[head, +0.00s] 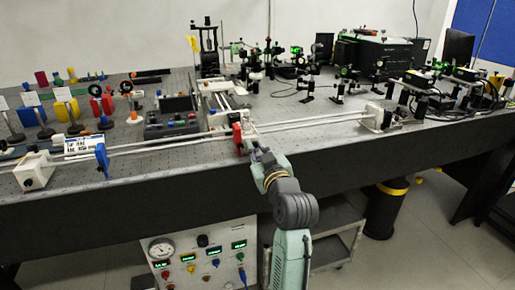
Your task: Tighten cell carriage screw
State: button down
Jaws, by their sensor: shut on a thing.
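The cell carriage (248,131) is a small pale block on the twin rails near the front edge of the bench, in the middle of the head view. A red part (237,134) stands at its left side. My gripper (254,147) reaches up from below the bench edge and meets the front of the carriage. Its jaws are shut on the small carriage screw there. The screw itself is hidden by the fingers, so its turn and seating cannot be told.
The twin rails (310,124) run along the bench front between a left end block (34,170) and a right end block (379,116). A blue part (102,160) stands on the left rails. A dark control box (172,124) sits behind. Optics crowd the back; a grey cart (338,236) stands below.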

jog(key=shift+f, duration=0.1)
dwell(0.3)
jog(key=c, duration=1.9)
grip_release()
jog(key=v, duration=1.2)
